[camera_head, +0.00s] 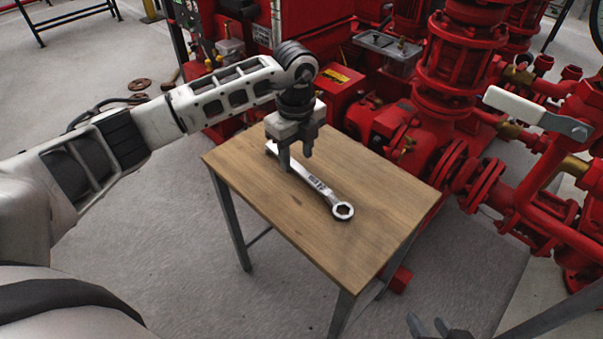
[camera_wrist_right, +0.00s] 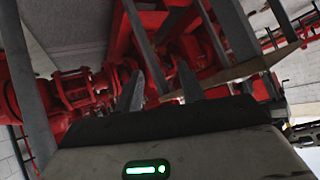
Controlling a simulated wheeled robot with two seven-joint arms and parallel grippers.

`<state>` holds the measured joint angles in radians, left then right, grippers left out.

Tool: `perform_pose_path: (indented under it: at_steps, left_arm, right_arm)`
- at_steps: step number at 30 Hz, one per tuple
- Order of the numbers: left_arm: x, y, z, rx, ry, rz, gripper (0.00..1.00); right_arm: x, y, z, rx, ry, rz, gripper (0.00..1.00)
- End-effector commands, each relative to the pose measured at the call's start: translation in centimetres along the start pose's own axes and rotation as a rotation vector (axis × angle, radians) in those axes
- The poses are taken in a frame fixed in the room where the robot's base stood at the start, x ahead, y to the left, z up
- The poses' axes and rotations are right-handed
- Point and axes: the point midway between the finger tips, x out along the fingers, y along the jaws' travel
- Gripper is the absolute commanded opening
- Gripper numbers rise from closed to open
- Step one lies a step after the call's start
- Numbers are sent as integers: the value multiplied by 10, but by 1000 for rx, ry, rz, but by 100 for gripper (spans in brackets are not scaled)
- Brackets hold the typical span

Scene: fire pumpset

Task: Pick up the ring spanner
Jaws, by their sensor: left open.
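A silver ring spanner (camera_head: 320,188) lies flat on a small wooden-topped table (camera_head: 377,213). Its hexagonal ring end points to the front right, and its far end is partly hidden by my left gripper. My left gripper (camera_head: 297,160) points down over the far half of the spanner, open, one finger low by the shaft and the other beyond it. I cannot tell whether it touches. My right gripper (camera_head: 429,325) is low at the bottom edge of the head view, away from the spanner. In the right wrist view its fingers (camera_wrist_right: 161,82) are apart and empty.
Red pump machinery with pipes and flanges (camera_head: 448,100) stands close behind and right of the table. A valve lever with a pale grip (camera_head: 515,106) sticks out at the right. The grey floor (camera_head: 170,235) left of the table is clear.

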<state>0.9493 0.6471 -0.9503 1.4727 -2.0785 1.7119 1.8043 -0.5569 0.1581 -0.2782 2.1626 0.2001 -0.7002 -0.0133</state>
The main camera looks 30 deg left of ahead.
Motion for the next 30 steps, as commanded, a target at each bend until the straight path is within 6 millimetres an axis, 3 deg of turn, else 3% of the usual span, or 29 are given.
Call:
perform_pose_path:
  at_steps: [3, 6, 13, 18, 30]
  left_arm:
    - [24, 0, -1, -1, 1, 4, 44]
    - [33, 0, -1, 1, 0, 1, 44]
    - [33, -1, -1, 1, 0, 0, 44]
    - [33, -1, -1, 1, 1, 0, 0]
    - [28, -1, 0, 0, 0, -3, 0]
  right_arm:
    - [4, 0, 1, -2, 19, -4, 39]
    - [2, -1, -6, -7, 47, -7, 39]
    - [-2, -3, -13, -11, 65, -11, 39]
    - [-1, -4, -10, -11, 58, -11, 39]
    - [-2, -4, -8, -10, 49, -11, 39]
